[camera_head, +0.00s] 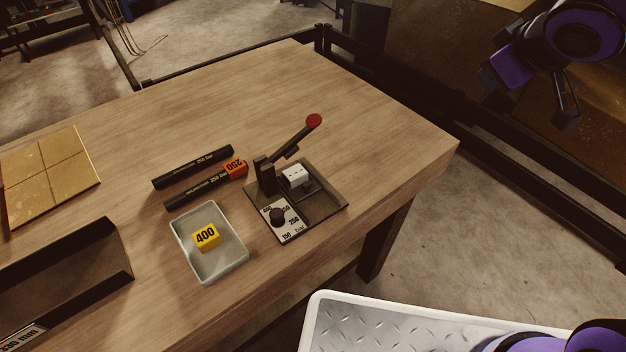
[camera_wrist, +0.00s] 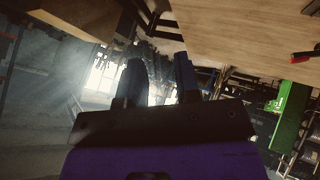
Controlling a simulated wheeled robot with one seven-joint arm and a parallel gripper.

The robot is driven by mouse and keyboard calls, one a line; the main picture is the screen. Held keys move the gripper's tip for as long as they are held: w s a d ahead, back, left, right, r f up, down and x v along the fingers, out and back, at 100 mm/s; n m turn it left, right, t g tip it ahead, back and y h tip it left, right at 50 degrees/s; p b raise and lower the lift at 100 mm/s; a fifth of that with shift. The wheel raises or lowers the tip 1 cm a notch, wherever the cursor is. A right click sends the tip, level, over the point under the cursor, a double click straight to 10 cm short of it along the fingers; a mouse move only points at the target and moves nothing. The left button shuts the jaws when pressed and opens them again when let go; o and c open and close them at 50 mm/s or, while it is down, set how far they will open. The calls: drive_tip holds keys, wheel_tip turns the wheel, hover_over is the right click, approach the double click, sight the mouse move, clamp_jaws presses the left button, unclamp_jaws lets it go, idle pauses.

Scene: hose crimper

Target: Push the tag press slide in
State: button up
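The tag press (camera_head: 335,203) stands near the table's right edge on a dark base plate.
Two black hoses (camera_head: 193,167) lie left of the press, one with an orange 250 tag (camera_head: 236,168). A grey tray (camera_head: 222,270) holds a yellow 400 tag (camera_head: 206,236). A dark bin (camera_head: 110,262) and a tan divided board (camera_head: 50,175) are farther left. The table (camera_head: 390,125) is clear behind the press.

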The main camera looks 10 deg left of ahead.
drive_tip(key=a+f+n+g+y, duration=0.2)
drive_tip(key=a+f+n+y, duration=0.25)
drive_tip(key=a+f, duration=0.5)
drive_tip(key=n+g+y, duration=0.4)
drive_tip(key=n+g, duration=0.1)
drive_tip(key=g, duration=0.2)
approach(308, 184)
drive_tip(key=shift+s+d+r+h, duration=0.15)
drive_tip(key=shift+d+r, duration=0.1)
drive_tip(key=shift+r, duration=0.2)
drive_tip(key=shift+d+r+h, duration=0.1)
drive_tip(key=shift+d+r, duration=0.15)
drive_tip(key=shift+r, duration=0.2)
drive_tip(key=shift+f, duration=0.1)
drive_tip(key=shift+w+x, duration=0.2)
drive_tip(key=shift+x, duration=5)
clamp_jaws()
